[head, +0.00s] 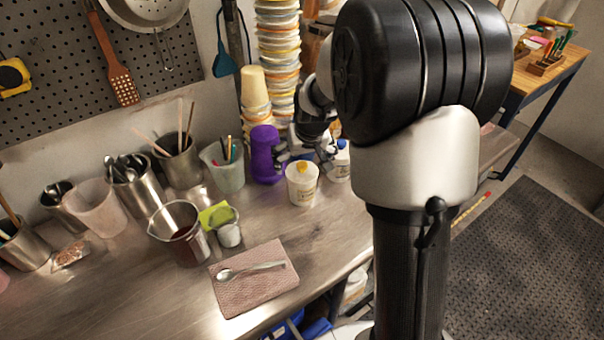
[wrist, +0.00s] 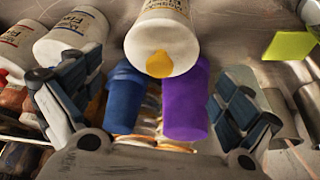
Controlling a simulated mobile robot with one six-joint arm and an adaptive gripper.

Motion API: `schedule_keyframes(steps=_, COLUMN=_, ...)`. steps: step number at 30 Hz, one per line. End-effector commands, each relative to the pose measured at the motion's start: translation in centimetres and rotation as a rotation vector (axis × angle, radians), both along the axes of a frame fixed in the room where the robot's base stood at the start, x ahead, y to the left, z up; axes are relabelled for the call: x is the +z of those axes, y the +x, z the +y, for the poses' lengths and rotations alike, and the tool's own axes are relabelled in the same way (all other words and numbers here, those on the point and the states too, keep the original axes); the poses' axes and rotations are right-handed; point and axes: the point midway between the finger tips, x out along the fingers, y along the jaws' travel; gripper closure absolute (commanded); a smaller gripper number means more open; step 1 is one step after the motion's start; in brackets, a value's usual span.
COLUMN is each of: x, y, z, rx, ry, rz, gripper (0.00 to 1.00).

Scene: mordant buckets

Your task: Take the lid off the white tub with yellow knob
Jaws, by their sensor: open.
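The white tub (head: 302,190) with a dark printed label stands upright on the metal bench, its yellow knob (head: 301,168) on the lid. The tub (wrist: 165,25) and yellow knob (wrist: 159,64) also show at the top middle of the wrist view. My gripper (head: 304,155) is just behind and above the tub in the head view, its fingers spread. In the wrist view my gripper (wrist: 155,80) is open, with one finger on each side and the knob between their directions. It holds nothing, and I see no contact with the knob.
A purple container (head: 264,150) stands close left of the tub, and a white bottle with a blue cap (head: 341,163) close right. Stacked cups (head: 278,50) rise behind. A pink cloth (head: 253,283) with a spoon lies in front. Bare bench lies between cloth and tub.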

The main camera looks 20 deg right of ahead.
Motion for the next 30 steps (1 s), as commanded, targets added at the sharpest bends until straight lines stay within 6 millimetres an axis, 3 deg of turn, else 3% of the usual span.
schedule_keyframes(steps=1, x=-1.3, y=0.3, z=-0.2, rx=-0.001, ry=0.001, rz=0.003, gripper=0.03)
schedule_keyframes(steps=5, x=-2.9, y=1.0, z=-0.3, rx=0.000, ry=0.000, rz=0.003, gripper=0.03)
schedule_keyframes(steps=13, x=-2.9, y=1.1, z=-0.3, rx=0.000, ry=0.000, rz=0.001, gripper=0.03)
schedule_keyframes(steps=30, x=-2.9, y=1.1, z=-0.3, rx=0.000, ry=0.000, rz=0.001, gripper=0.39)
